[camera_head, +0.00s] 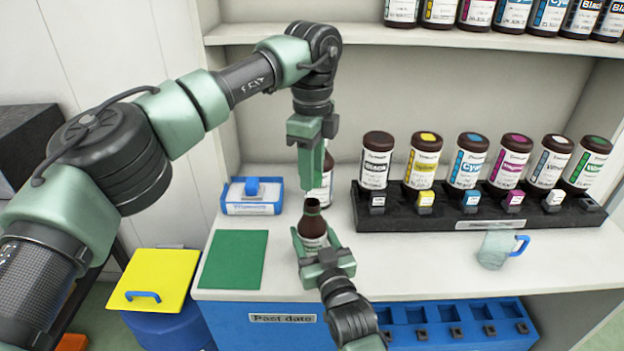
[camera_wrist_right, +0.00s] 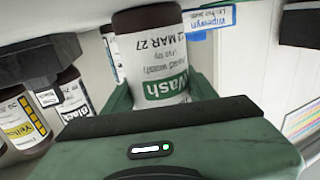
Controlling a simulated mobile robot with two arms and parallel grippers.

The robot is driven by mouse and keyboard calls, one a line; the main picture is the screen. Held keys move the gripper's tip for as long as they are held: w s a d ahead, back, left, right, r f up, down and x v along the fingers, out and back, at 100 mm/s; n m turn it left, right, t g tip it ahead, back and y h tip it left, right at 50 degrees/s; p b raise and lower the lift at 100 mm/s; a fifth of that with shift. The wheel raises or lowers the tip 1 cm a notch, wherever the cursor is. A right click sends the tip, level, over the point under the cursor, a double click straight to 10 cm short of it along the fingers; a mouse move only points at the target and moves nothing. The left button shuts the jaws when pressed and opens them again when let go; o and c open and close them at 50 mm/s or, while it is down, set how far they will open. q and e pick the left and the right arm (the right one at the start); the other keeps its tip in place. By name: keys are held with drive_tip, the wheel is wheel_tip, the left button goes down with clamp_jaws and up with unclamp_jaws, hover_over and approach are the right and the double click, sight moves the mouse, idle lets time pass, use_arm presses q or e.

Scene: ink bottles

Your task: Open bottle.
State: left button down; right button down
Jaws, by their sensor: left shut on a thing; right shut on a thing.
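A brown bottle (camera_head: 313,229) with a narrow dark neck stands upright over the white counter. My right gripper (camera_head: 322,250) is shut around its body from the front. In the right wrist view the bottle (camera_wrist_right: 150,60) shows a white and green label with "Wash" between the green fingers. My left gripper (camera_head: 319,180) points down from above, its fingertips just over the bottle's neck. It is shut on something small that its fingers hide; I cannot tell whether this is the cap.
A white-labelled bottle (camera_head: 327,180) stands close behind. A black rack (camera_head: 450,217) of ink bottles is at the right, with a mug (camera_head: 495,250) before it. A blue-trimmed wipes box (camera_head: 252,196) and green mat (camera_head: 233,259) lie left. A yellow-lidded bin (camera_head: 155,280) stands beside the counter.

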drive_tip(key=shift+c, duration=2)
unclamp_jaws()
